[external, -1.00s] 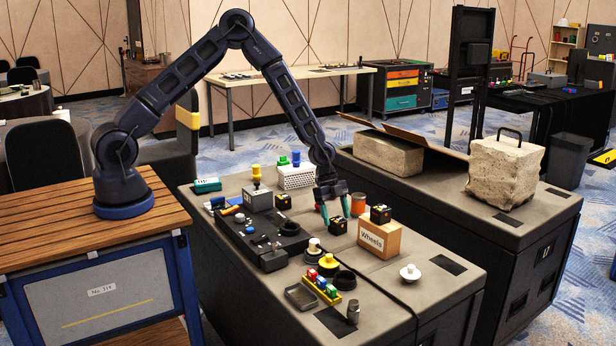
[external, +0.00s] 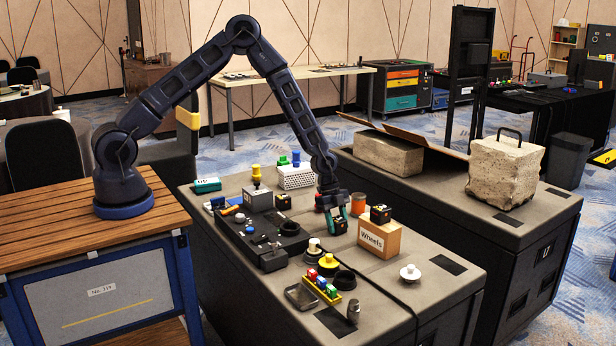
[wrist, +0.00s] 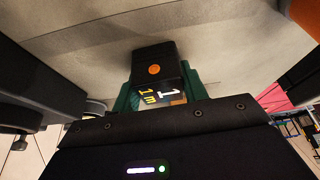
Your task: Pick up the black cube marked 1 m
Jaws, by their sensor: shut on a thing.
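The black cube marked 1 m (external: 339,227) is on the grey case top, left of the Wheels box. In the wrist view the cube (wrist: 154,66) shows an orange dot on one face and a white 1 with a yellow m on another. My gripper (external: 337,222) is shut on this cube, with its teal fingers on opposite sides. In the wrist view my gripper (wrist: 155,92) also has the cube between its fingers. I cannot tell whether the cube is clear of the surface.
The Wheels box (external: 380,240) stands close on the right with another black cube (external: 380,214) on top. A third black cube (external: 283,202) is to the left. An orange jar (external: 358,203) stands behind. A yellow tray (external: 322,293) and black rig (external: 250,230) are in front and left.

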